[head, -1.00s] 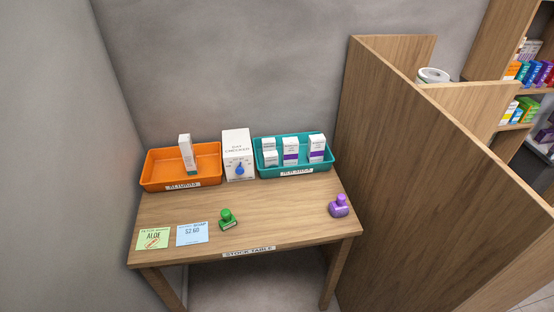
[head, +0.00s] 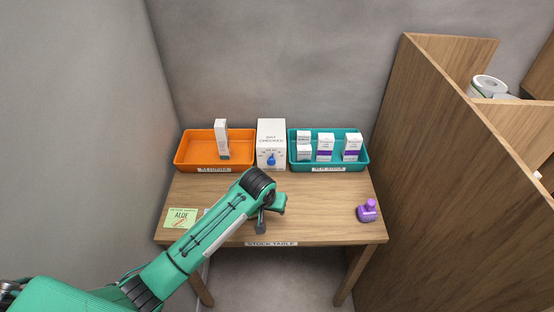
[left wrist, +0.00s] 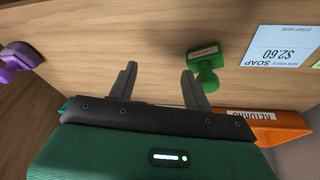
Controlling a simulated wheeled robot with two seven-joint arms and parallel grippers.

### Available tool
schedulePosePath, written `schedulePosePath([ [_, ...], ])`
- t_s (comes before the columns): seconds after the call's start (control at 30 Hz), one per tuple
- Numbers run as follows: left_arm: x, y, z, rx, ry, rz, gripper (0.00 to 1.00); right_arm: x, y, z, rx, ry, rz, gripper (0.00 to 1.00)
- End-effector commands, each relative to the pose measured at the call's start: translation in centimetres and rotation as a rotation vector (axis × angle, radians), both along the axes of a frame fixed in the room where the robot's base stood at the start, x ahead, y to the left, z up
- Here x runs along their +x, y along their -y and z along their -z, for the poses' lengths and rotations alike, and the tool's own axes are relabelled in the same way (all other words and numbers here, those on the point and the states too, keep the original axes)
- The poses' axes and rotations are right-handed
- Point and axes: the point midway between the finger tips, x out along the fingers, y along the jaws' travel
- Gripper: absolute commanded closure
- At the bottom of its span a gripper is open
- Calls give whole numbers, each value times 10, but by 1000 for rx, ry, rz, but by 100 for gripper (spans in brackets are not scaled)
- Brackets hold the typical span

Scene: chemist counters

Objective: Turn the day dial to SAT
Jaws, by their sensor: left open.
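The day dial is a blue knob (head: 271,160) on the front of a white box (head: 271,137) marked "DAY CHECKED", at the back of the table between two trays. The day it points to is too small to read. My left arm reaches in over the table from the left, and its gripper (head: 262,226) is above the front middle of the table, short of the box. In the left wrist view the two fingers (left wrist: 160,80) are apart with nothing between them. The dial does not show in that view. My right gripper is not in view.
An orange returns tray (head: 185,155) holds one carton; a teal tray (head: 363,160) holds several. A purple stamp (head: 367,211) stands at the table's right. A green stamp (left wrist: 205,58) and blue soap card (left wrist: 283,48) lie near my gripper. A wooden partition (head: 440,170) rises at right.

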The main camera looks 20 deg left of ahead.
Motion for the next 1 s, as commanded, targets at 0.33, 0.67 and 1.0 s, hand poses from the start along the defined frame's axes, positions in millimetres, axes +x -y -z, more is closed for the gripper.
schedulePosePath([
  [0.33,101,-30,-73,53,28,-167,50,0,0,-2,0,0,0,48],
  [0.67,145,-55,-116,75,46,-288,50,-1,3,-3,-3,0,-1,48],
  [1.0,160,-60,-84,77,43,-292,50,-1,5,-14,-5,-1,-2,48],
])
